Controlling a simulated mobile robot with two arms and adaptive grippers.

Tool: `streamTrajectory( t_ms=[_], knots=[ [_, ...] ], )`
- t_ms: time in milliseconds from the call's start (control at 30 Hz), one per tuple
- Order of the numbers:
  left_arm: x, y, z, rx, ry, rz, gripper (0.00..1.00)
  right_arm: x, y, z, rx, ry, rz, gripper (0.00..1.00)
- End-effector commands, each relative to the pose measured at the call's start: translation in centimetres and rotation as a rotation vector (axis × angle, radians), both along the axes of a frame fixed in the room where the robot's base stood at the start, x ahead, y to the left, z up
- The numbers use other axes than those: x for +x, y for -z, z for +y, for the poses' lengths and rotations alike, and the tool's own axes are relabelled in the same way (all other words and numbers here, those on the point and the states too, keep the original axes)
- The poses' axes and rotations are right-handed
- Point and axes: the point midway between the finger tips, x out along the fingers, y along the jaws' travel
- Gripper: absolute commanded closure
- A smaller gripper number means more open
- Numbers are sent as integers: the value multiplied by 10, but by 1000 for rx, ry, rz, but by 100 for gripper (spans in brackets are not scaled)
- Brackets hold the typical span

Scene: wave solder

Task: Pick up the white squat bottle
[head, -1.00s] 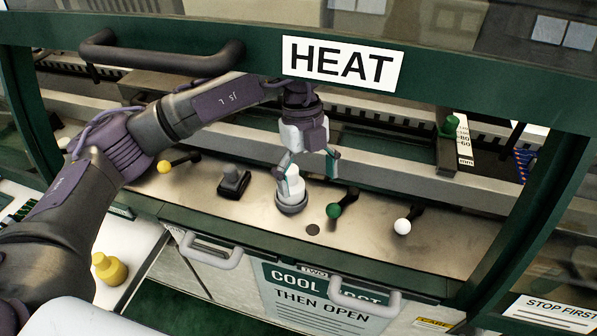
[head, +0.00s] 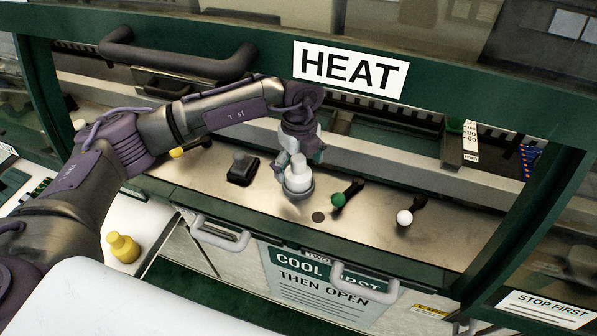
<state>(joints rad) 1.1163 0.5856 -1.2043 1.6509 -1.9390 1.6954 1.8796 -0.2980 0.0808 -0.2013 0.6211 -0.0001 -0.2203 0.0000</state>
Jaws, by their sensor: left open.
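The white squat bottle (head: 298,176) stands upright in a round grey holder or base (head: 299,194) on the metal ledge. My left gripper (head: 300,161) reaches in under the HEAT bar from the left and is just above the bottle. Its fingers are apart, with one at the bottle's left and one at its upper right. Whether either finger touches the bottle cannot be told. My right gripper does not show.
A green-knobbed lever (head: 338,199) and a white-knobbed lever (head: 404,217) stand to the right on the ledge. The green bar with the HEAT sign (head: 349,69) crosses above my arm. A yellow bottle (head: 123,248) stands lower left.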

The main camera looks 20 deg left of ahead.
Motion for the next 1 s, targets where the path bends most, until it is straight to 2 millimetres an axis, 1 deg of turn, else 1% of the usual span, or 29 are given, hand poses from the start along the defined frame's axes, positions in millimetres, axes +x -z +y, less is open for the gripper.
streamTrajectory(
  t_ms=[33, 100, 200, 300, 467, 500, 833, 867, 1000],
  knots=[
    [-1, 5, 1, 3, -2, 5, 7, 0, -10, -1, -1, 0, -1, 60],
    [-1, 16, 1, 1, -2, 4, 7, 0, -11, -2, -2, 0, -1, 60],
    [0, 26, 1, 0, -2, 2, 7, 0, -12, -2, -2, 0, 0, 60],
    [0, 30, 1, 1, -1, 1, 7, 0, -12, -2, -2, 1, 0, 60],
    [0, 30, 1, 1, -1, 1, 7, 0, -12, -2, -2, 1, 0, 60],
    [0, 30, 1, 1, -1, 1, 14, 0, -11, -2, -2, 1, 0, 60],
    [0, 29, 1, 0, -1, 0, 69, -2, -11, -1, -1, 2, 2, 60],
    [0, 29, 1, 0, -1, 0, 72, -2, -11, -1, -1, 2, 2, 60],
    [0, 29, 1, 0, -1, 0, 72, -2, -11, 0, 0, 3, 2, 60]
  ],
)
